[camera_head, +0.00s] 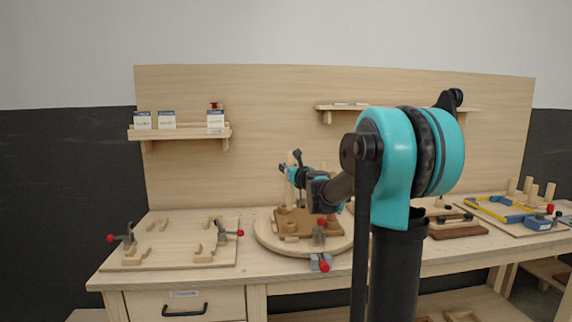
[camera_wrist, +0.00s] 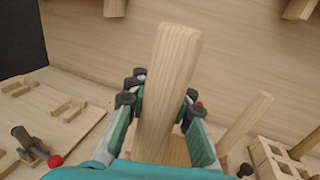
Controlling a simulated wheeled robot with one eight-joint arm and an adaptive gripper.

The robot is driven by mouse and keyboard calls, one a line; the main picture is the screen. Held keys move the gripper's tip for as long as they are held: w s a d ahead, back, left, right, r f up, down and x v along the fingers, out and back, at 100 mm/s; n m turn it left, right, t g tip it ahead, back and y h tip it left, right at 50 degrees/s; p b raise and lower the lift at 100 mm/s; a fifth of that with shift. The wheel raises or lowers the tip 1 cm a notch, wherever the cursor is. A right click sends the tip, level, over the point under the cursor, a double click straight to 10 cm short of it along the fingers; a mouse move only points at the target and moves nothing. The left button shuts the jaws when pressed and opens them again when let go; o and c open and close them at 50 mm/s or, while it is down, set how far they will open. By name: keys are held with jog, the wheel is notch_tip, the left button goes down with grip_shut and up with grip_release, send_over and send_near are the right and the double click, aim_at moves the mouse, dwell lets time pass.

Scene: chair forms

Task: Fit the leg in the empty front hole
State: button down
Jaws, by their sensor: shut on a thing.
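My gripper (camera_wrist: 160,112) is shut on a pale wooden leg (camera_wrist: 172,72), which stands up between the teal fingers and leans slightly right in the wrist view. In the head view, my gripper (camera_head: 297,173) is small, above a brown wooden seat piece (camera_head: 327,228) on a round pale turntable (camera_head: 268,240). The leg's lower end and the empty front hole are hidden; I cannot tell whether the leg touches the seat piece.
A clamp with a red knob (camera_head: 320,236) stands at the turntable's front. A jig board (camera_head: 180,255) with clamps lies left. A yellow-and-blue frame (camera_head: 500,208) and upright pegs lie right. In the wrist view, another wooden peg (camera_wrist: 246,120) and a block with square openings (camera_wrist: 282,162) are right.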

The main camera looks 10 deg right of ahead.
jog(key=shift+f, duration=0.1)
jog(key=shift+f, duration=3.4)
jog(key=c, duration=1.2)
grip_release()
